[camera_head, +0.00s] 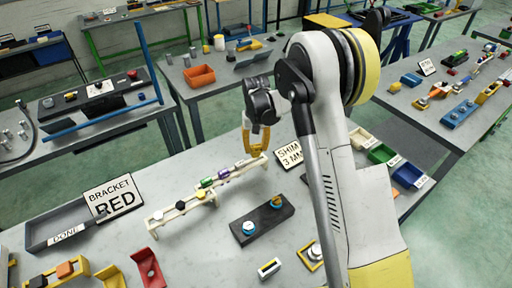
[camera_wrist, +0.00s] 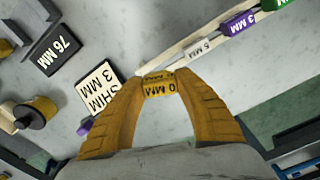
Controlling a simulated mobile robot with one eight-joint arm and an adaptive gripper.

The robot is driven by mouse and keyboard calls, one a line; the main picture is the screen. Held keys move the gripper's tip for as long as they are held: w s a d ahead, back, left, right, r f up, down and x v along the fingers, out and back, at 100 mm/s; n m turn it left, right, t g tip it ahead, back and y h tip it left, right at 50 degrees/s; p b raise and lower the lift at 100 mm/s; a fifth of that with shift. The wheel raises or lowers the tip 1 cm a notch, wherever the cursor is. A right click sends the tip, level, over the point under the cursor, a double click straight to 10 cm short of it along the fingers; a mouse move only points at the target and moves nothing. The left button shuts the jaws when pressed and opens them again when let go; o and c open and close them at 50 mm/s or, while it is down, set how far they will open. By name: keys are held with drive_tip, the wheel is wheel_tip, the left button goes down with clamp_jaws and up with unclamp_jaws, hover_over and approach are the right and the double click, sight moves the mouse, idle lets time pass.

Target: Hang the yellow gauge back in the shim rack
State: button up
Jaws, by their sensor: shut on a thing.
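My gripper (camera_wrist: 160,82) is shut on the yellow gauge (camera_wrist: 159,87), a small block with black lettering, in the wrist view. In the head view my gripper (camera_head: 255,148) is at the far right end of the cream shim rack (camera_head: 194,201). The rack (camera_wrist: 190,40) also shows in the wrist view, with the yellow gauge at its near end, beside a white gauge (camera_wrist: 200,47), a purple gauge (camera_wrist: 239,23) and a green gauge (camera_wrist: 281,4). I cannot tell whether the yellow gauge touches the rack. The gripper hides its lower part in the head view.
A "SHIM 3 MM" sign (camera_head: 289,154) stands right of the rack. A dark block with knobs (camera_head: 262,220) lies in front. A "BRACKET RED" sign (camera_head: 113,197) and a grey "DONE" tray (camera_head: 55,222) are at left. Coloured bins (camera_head: 383,153) sit at right.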

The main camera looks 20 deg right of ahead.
drive_tip(key=shift+f+b, duration=0.65)
drive_tip(key=o, duration=1.1)
